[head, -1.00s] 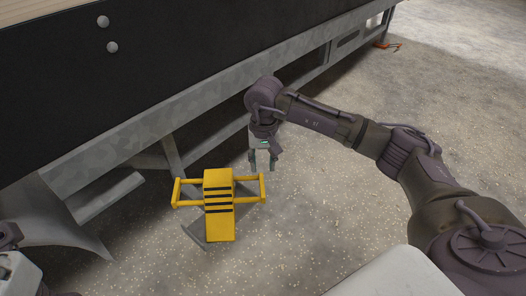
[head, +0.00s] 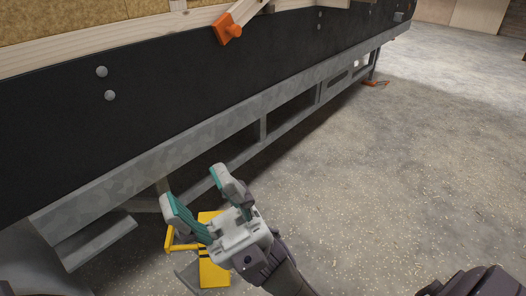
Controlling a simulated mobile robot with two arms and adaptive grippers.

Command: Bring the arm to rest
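My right gripper (head: 198,188) is large in the head view, left of the lower middle. Its two teal-padded fingers are spread apart with nothing between them, so it is open and empty. It is raised in front of the trailer's side, and its arm comes in from the bottom. A yellow wheel chock with black stripes (head: 214,272) stands on the floor beyond the gripper, partly hidden by it. My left gripper is not in view.
The trailer's black side panel (head: 200,70) and grey steel frame (head: 150,165) run along the left and top. An orange clamp-like part (head: 229,29) sticks out at the top. The concrete floor (head: 420,180) on the right is clear.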

